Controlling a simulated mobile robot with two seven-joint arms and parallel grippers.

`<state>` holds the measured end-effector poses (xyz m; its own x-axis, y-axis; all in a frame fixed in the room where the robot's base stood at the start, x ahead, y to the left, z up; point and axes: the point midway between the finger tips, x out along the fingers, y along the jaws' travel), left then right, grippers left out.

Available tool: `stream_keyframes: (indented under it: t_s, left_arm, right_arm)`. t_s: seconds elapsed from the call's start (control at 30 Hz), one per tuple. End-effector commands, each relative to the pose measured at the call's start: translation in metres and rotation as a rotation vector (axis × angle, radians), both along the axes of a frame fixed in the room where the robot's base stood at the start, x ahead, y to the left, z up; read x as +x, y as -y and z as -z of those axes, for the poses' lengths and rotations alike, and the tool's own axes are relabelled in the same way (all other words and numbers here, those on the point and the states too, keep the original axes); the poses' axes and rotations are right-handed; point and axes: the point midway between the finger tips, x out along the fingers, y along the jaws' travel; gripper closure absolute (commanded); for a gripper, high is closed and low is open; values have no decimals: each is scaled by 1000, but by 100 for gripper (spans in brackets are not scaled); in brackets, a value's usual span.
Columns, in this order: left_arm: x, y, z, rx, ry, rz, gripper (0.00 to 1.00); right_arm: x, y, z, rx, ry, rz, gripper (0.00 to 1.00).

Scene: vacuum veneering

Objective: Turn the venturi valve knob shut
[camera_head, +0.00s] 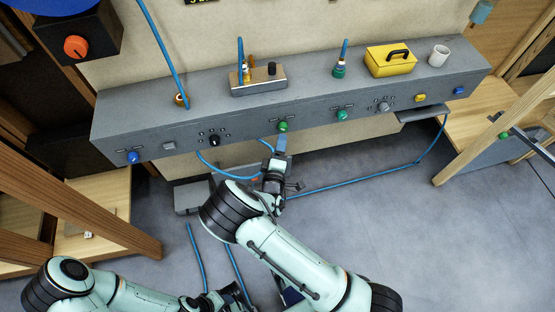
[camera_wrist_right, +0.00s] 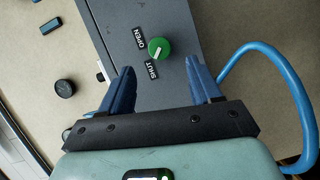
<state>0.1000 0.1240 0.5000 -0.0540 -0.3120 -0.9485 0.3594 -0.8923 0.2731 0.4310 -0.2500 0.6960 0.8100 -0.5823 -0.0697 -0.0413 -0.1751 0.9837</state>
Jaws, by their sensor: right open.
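A green knob (camera_head: 283,126) with a white pointer mark sits on the front face of the grey bench. In the right wrist view the green knob (camera_wrist_right: 159,48) has OPEN and SHUT labels on its left side; the white mark is on its lower left, and its exact setting is hard to tell. My right gripper (camera_head: 281,145) is just in front of this knob. In the right wrist view its blue fingers (camera_wrist_right: 160,68) are open and empty, with the knob ahead of the gap, apart from both. My left gripper (camera_head: 232,297) is low at the bottom edge, its fingers unclear.
A second green knob (camera_head: 343,115) and a grey dial (camera_head: 383,106) are to the right. A black dial (camera_head: 214,140) and a blue button (camera_head: 133,157) are to the left. A blue hose (camera_head: 350,184) runs below the bench. A yellow box (camera_head: 390,61) stands on top.

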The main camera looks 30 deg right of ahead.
Motion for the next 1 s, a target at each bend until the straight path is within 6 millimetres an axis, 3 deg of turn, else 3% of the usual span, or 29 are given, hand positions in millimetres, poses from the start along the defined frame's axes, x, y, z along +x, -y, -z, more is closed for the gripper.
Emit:
stream_keyframes:
  t_s: [0.1,0.33,1.0]
  left_arm:
    - [-1,0,-2,0,-3,1,57]
    - [-1,0,-3,-1,-5,1,57]
    - [-1,0,-3,-1,-5,1,57]
  right_arm:
    - [-22,-17,-2,-1,-2,-3,37]
    - [-47,-34,-4,0,-1,-1,37]
    - [-53,-37,-4,1,-1,1,37]
